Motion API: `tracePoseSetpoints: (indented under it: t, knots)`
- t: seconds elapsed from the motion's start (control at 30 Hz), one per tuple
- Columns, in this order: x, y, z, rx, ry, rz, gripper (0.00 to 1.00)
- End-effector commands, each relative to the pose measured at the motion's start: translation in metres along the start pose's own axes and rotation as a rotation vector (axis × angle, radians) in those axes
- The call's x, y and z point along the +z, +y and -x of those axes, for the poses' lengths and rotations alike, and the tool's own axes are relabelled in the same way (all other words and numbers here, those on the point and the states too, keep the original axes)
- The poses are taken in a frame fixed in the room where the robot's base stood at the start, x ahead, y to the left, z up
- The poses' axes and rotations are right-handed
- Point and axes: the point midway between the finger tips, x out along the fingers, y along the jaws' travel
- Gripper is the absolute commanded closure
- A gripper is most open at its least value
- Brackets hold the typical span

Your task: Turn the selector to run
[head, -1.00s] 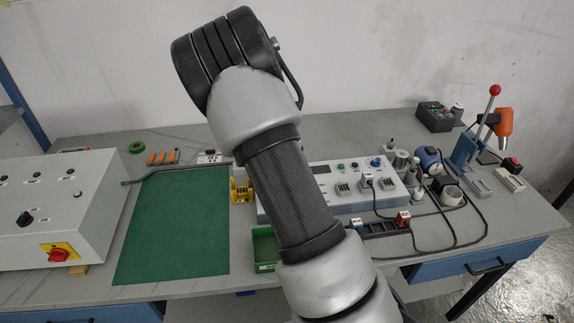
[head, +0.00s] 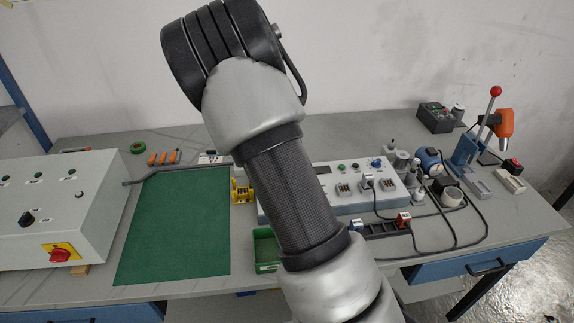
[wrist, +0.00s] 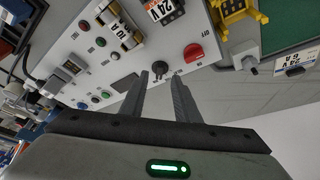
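The black selector knob (wrist: 161,68) sits on the light grey panel (wrist: 82,45) in the wrist view, beside a red knob (wrist: 193,53). Its pointer direction and markings are too small to read. My gripper (wrist: 159,78) is open and empty, its two fingers pointing at the panel. The selector shows between the fingertips; I cannot tell how much gap is left to it. In the head view the panel (head: 390,203) lies behind my arm, which hides its left part, the selector and my gripper.
A yellow holder (wrist: 235,12) and the green mat (wrist: 286,25) lie beside the panel. A grey cabinet (head: 95,215) with a red-and-yellow switch (head: 60,253) stands at the left. A green bin (head: 266,248) is in front. Cables and a lever press (head: 470,150) are at the right.

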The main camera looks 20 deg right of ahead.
Motion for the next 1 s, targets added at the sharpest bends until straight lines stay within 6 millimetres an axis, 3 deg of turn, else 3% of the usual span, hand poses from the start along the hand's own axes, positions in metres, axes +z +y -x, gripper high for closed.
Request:
tracePoseSetpoints:
  t: [0.03, 0.3, 0.5, 0.7, 1.0]
  knots:
    - [0.000, -0.002, 0.016, -0.005, 0.001, 0.003, 0.71]
    - [0.000, -0.002, 0.083, -0.005, 0.001, 0.002, 0.71]
    - [0.000, -0.001, 0.119, -0.003, 0.000, 0.001, 0.71]
    - [0.000, 0.000, 0.135, 0.000, -0.001, 0.001, 0.71]
    - [0.000, 0.000, 0.137, 0.001, -0.001, 0.000, 0.71]
